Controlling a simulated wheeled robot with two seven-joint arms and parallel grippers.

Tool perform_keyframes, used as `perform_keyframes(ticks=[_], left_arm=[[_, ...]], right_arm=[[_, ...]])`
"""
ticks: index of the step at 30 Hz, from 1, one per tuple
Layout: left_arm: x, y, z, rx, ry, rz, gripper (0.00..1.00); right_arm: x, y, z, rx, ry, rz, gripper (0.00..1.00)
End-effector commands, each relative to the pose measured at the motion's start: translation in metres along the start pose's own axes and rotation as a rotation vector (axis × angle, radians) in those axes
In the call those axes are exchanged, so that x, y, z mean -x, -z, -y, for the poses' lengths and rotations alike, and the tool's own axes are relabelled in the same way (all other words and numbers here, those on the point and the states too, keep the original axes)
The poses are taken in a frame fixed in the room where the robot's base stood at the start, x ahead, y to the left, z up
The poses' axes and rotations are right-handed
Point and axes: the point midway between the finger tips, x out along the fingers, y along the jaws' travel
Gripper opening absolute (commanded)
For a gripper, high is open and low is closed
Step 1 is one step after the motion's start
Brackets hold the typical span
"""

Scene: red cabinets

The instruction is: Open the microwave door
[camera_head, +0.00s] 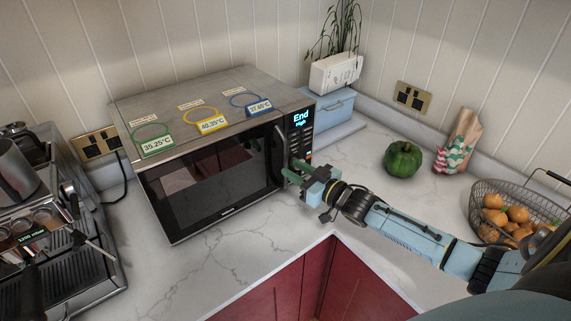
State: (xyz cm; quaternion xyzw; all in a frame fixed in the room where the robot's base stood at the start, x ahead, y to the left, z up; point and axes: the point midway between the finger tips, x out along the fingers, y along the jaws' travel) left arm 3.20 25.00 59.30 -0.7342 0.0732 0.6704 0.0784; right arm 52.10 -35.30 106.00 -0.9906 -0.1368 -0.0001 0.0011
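The microwave (215,150) stands on the marble counter in the middle of the view. Its dark glass door (215,184) looks shut. A curved dark handle (280,150) runs down the right side of the door, and the lit panel beside it reads "End". My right gripper (293,174) is at the microwave's front, by the lower end of the handle. Its green fingers point left toward the door edge. I cannot tell whether they touch the handle or how far apart they are. My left gripper is not in view.
A coffee machine (50,235) stands at the left. A green pepper (403,159), a paper bag (459,140) and a wire basket (490,205) of onion-like produce are at the right. Three coloured tags lie on the microwave. The counter in front is clear.

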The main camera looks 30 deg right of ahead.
Motion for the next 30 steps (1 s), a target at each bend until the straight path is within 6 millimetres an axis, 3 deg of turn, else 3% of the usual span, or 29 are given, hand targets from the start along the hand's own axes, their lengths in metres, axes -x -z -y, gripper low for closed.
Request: perform_keyframes(ticks=[3,9,20,28,30], left_arm=[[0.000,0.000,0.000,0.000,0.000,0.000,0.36],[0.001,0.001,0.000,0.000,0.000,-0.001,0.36],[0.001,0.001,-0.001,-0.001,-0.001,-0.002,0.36],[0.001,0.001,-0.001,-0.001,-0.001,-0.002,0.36],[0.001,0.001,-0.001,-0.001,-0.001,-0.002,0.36]], right_arm=[[-0.018,0.002,0.000,0.000,0.000,-0.003,0.32],[-0.035,0.001,0.000,0.000,0.000,-0.001,0.32],[-0.039,0.000,0.001,0.000,0.000,0.001,0.32],[-0.039,0.000,0.000,0.000,0.000,0.001,0.00],[-0.039,0.000,0.000,0.000,0.000,0.000,0.00]])
